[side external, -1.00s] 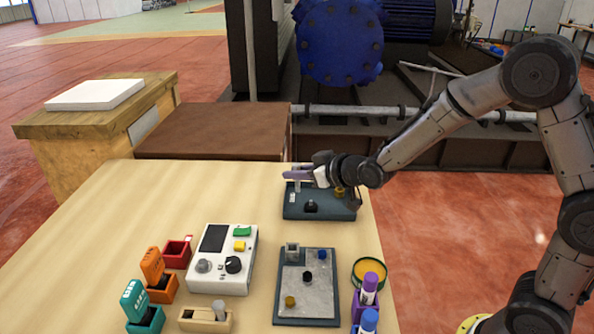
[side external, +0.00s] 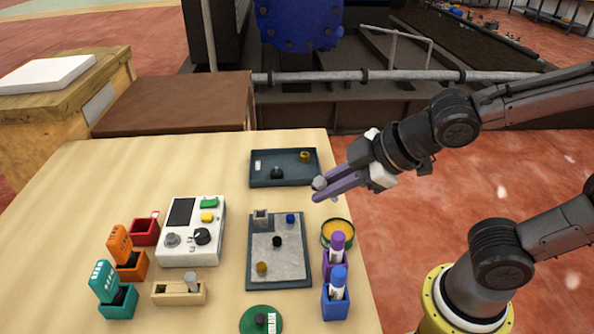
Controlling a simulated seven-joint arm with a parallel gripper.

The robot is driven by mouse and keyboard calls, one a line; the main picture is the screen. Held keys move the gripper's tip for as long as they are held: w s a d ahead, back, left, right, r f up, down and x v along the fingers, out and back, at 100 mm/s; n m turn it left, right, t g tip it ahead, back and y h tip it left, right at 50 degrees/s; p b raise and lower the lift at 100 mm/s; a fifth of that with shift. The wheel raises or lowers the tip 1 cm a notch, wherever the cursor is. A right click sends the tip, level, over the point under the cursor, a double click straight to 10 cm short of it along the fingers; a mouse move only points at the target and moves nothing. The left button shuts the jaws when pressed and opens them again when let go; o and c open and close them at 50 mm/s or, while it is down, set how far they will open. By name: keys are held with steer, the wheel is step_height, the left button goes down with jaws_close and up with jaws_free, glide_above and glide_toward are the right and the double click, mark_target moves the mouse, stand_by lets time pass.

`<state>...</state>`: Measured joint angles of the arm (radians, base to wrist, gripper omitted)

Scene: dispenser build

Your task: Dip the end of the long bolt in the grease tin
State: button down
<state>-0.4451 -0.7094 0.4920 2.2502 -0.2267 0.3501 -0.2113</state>
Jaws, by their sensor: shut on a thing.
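My gripper (side external: 327,190) is shut on a grey bolt (side external: 319,183), taken here as the long bolt. Its round head shows at the purple fingertips, and most of its shank is hidden behind them. The gripper is above and slightly left of the tin in the picture. The bolt appears clear of the tin.
A purple marker holder (side external: 329,263) and a blue one (side external: 336,308) stand close in front of the tin. A grey parts tray (side external: 250,275) lies to its left, and a dark tray (side external: 262,181) lies behind. A white control box (side external: 180,246) stands farther left.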

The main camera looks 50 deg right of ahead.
glide_above(328, 238)
steer(key=shift+w+d+f, duration=0.1)
steer(key=shift+f, duration=1.4)
steer(key=shift+w+d+f, duration=0.1)
steer(key=shift+f, duration=1.4)
steer(key=shift+f, duration=0.65)
steer(key=shift+f, duration=0.3)
steer(key=shift+r, duration=0.1)
step_height(328, 238, up, 7)
stand_by(0.8)
steer(key=shift+r, duration=0.1)
